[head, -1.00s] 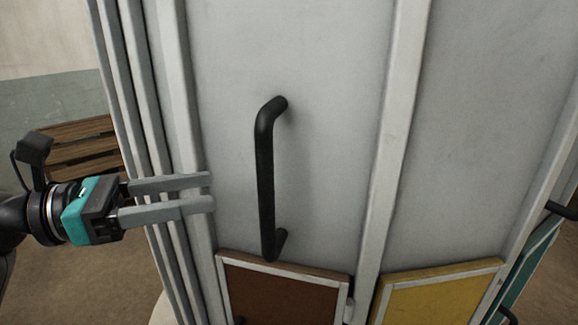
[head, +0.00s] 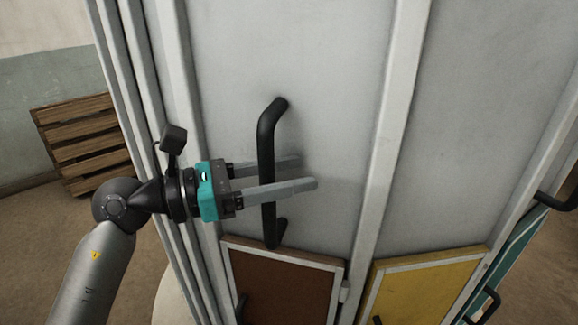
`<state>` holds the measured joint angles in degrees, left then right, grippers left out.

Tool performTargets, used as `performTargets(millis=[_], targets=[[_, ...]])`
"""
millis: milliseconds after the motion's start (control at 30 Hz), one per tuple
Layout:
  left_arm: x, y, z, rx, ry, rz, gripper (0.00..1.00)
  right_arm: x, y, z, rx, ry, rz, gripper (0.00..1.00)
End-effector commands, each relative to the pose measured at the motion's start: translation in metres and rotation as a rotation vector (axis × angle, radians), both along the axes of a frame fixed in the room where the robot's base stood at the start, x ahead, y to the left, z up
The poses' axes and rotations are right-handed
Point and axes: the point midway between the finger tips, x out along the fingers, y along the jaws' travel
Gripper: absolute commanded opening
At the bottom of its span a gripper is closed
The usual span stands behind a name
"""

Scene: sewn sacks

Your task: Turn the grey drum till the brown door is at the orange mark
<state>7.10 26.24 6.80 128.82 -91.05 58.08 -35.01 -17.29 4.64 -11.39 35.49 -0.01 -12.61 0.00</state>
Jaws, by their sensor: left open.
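The grey drum (head: 335,60) fills most of the head view, with flat panels and raised ribs. The brown door (head: 285,285) is at its lower middle, below a black bar handle (head: 266,140). My left gripper (head: 308,172) is open, with one finger in front of the handle and the other passing behind it, so the bar lies between the fingers. Whether the fingers touch the bar I cannot tell. The orange mark is not in view. My right gripper is not in view.
A yellow door (head: 420,290) is right of the brown one, and a teal door (head: 512,262) is further round. Another black handle (head: 556,200) sticks out at the right edge. A wooden pallet (head: 82,143) leans by the wall at left.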

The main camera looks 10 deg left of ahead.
Motion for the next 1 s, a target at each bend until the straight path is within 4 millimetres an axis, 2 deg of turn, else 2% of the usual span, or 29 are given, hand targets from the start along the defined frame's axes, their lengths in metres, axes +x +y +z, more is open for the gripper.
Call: performTargets(millis=[267, 767, 1000], targets=[[0.0006, -0.0008, -0.0004, 0.0, 0.0, 0.0, 0.56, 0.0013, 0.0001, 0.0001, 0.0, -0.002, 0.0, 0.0], [0.0005, -0.0005, -0.0004, 0.001, 0.001, 0.0, 0.0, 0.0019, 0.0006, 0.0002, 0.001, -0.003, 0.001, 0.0], [0.0005, -0.0005, -0.0004, 0.001, 0.001, 0.0, 0.0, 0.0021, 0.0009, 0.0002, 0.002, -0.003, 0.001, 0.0]])
